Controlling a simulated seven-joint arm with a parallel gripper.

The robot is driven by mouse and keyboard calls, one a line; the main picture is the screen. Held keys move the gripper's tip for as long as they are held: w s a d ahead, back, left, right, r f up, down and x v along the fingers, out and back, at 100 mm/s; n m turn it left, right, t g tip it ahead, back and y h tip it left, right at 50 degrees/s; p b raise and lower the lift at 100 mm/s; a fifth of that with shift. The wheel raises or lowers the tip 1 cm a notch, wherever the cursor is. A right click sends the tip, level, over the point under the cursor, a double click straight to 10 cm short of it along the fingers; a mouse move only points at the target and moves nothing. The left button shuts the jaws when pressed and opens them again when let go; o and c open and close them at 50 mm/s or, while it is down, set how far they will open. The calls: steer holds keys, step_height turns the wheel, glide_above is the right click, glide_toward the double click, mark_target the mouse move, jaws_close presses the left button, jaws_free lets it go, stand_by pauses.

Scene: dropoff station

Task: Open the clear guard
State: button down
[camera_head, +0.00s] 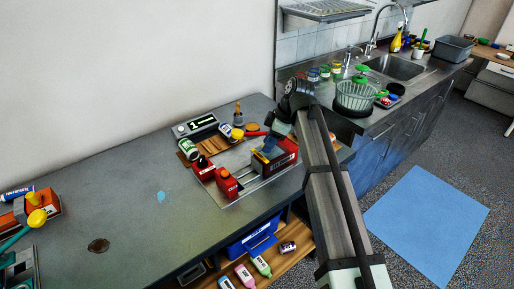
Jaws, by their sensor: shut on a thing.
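A pale metal station (243,199) with a dark slotted middle stands on the grey bench, left of my arm. A see-through sheet, which looks like the clear guard (240,157), shows faintly over its back part; its edges and angle are hard to make out. My gripper (266,149) has blue fingers and points down at the station's back right, beside a dark box with a red front (279,164). The jaws look shut on the guard's edge or handle, but the held part is small and mostly hidden by the fingers.
A green-and-white can (187,149), a yellow-topped bottle (236,134) and a display box (195,125) stand behind. The bench's left middle is mostly clear. A sink (397,67) is at the back right.

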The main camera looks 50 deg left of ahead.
steer(key=shift+w, duration=0.15)
steer(key=c, duration=0.8)
jaws_free()
steer(key=shift+r, duration=0.15)
steer(key=v, duration=1.3)
steer(key=shift+r, duration=0.3)
steer(key=shift+w+d, duration=0.15)
